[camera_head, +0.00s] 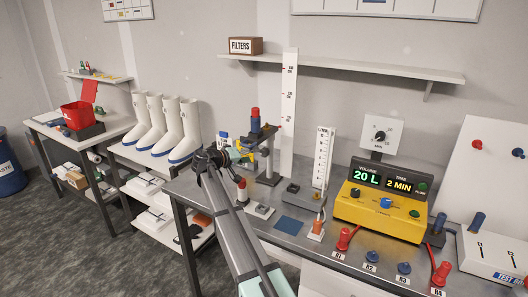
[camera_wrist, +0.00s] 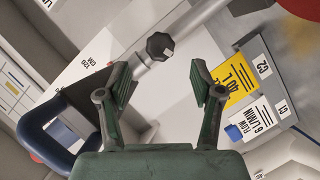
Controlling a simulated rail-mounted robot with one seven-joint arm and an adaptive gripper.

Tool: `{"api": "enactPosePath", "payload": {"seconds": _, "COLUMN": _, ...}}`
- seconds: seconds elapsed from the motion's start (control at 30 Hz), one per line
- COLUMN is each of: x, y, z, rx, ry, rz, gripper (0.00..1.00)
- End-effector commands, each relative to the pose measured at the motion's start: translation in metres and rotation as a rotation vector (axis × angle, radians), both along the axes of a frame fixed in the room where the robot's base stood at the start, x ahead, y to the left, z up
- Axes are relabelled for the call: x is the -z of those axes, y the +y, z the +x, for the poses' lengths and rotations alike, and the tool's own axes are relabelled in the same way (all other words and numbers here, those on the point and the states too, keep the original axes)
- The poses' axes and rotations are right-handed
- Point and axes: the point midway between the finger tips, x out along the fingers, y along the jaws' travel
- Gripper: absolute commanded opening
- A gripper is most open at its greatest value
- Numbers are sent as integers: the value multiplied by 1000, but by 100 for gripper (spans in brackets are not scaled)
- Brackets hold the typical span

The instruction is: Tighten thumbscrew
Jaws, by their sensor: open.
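The thumbscrew is a black lobed knob (camera_wrist: 160,46) on a light grey rod in the wrist view. My gripper (camera_wrist: 166,84) is open, with its two green-padded fingers spread and nothing between them. The knob appears just beyond the fingertips, roughly centred between them and apart from both. In the head view my gripper (camera_head: 226,155) is at the bench's left end, just left of a stand (camera_head: 268,158) with red and blue parts. I cannot make out the thumbscrew in the head view.
A blue loop-shaped part (camera_wrist: 48,128) lies left of my fingers; a yellow label (camera_wrist: 238,85) and white label (camera_wrist: 260,118) are at right. A tall white scale (camera_head: 289,100) stands behind the stand. A yellow meter (camera_head: 380,213) and red plugs (camera_head: 343,240) are farther right.

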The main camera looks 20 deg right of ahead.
Motion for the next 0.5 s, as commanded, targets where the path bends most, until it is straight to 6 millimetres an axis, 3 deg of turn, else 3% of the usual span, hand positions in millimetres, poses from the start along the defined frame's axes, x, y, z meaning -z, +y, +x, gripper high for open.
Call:
{"api": "enactPosePath", "payload": {"seconds": 0.2, "x": 8, "y": -40, "z": 13, "rx": 2, "ry": 1, "rz": 0, "gripper": 66}}
{"api": "enactPosePath", "payload": {"seconds": 0.5, "x": 16, "y": -69, "z": 22, "rx": 0, "ry": 0, "rz": 0, "gripper": 66}}
